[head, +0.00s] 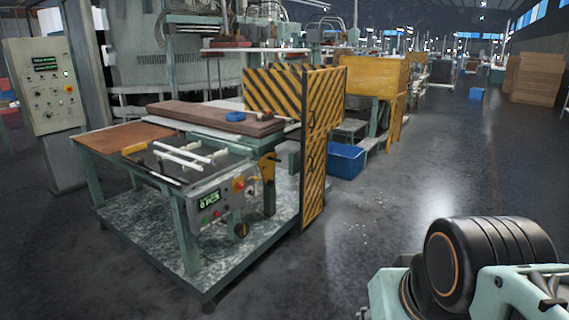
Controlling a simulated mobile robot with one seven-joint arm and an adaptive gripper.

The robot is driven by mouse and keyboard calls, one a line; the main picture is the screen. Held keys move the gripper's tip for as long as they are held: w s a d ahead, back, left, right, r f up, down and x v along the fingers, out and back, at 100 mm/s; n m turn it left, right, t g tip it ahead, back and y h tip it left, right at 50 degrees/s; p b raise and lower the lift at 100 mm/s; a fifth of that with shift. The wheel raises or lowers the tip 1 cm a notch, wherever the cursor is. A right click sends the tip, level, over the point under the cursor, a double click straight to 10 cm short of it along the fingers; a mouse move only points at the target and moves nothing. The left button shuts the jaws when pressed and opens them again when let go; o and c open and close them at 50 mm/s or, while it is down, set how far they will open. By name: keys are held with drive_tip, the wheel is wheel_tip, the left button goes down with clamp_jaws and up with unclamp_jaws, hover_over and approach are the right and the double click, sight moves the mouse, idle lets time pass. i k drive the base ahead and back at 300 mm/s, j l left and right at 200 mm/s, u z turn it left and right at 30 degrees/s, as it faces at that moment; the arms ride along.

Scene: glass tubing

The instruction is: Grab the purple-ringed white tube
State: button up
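White tubes (181,159) lie on the dark top of the green machine table, left of centre in the head view. They lie roughly side by side, slanting down to the right. The right end near the dark top shows a small purplish tint, but the tubes are too small for me to tell surely which one has a purple ring. Another pale tube lies on the brown boards (190,116) behind, beside a small blue block (235,116). My arm shows at the bottom right, well apart from the table. My gripper's fingers are not in view.
A yellow-and-black striped panel (314,150) stands upright at the table's right side. A control box (220,199) hangs at its front. A blue bin (345,160) sits on the floor behind. The grey floor (400,190) to the right is clear.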

sight(205, 160)
drive_tip(key=i+z, duration=0.15)
drive_tip(key=i, duration=1)
drive_tip(key=i+j+u, duration=0.15)
drive_tip(key=i+u, duration=0.7)
drive_tip(key=i+j+u, duration=0.35)
drive_tip(key=i+j, duration=0.35)
drive_tip(key=j, duration=0.2)
drive_tip(key=i+j+z, duration=0.15)
drive_tip(key=j, duration=0.2)
